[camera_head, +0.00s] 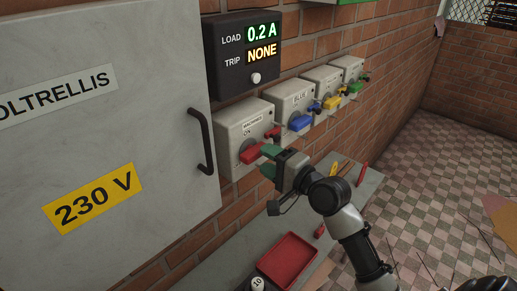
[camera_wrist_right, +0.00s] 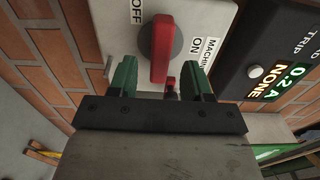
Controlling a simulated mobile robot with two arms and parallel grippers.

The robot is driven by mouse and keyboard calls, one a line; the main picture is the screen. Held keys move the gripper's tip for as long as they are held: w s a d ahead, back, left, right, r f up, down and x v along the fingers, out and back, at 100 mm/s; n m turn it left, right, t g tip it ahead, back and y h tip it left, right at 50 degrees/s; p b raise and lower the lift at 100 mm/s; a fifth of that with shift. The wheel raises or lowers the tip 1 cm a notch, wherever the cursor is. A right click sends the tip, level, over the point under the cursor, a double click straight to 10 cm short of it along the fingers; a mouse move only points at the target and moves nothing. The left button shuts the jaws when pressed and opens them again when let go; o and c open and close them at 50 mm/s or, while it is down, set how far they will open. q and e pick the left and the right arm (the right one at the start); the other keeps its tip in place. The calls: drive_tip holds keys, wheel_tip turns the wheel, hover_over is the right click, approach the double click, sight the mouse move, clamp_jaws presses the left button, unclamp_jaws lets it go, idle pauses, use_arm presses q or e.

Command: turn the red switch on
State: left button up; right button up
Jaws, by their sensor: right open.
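The red switch (camera_head: 251,153) is a rotary handle on the front of a grey box labelled MACHINES, the nearest in a row on the brick wall. In the right wrist view the red handle (camera_wrist_right: 161,50) stands upright in the picture, with OFF printed at its upper left and ON at its right. I cannot tell for sure which position it is set to. My right gripper (camera_head: 268,161) is beside the handle, its green fingers open. In the wrist view the fingers (camera_wrist_right: 166,78) are spread to either side of the handle's lower end, with gaps. My left gripper is not in view.
Boxes with blue (camera_head: 299,123), yellow (camera_head: 332,103) and green (camera_head: 355,88) handles continue along the wall. A display (camera_head: 243,52) reads 0.2 A and NONE. A grey cabinet (camera_head: 100,150) with a black handle stands left. A red tray (camera_head: 287,262) is on the bench below.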

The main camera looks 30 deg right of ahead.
sight(259, 156)
drive_tip(key=shift+p+x, duration=0.35)
drive_tip(key=shift+x, duration=1.4)
drive_tip(key=shift+a, duration=0.1)
clamp_jaws()
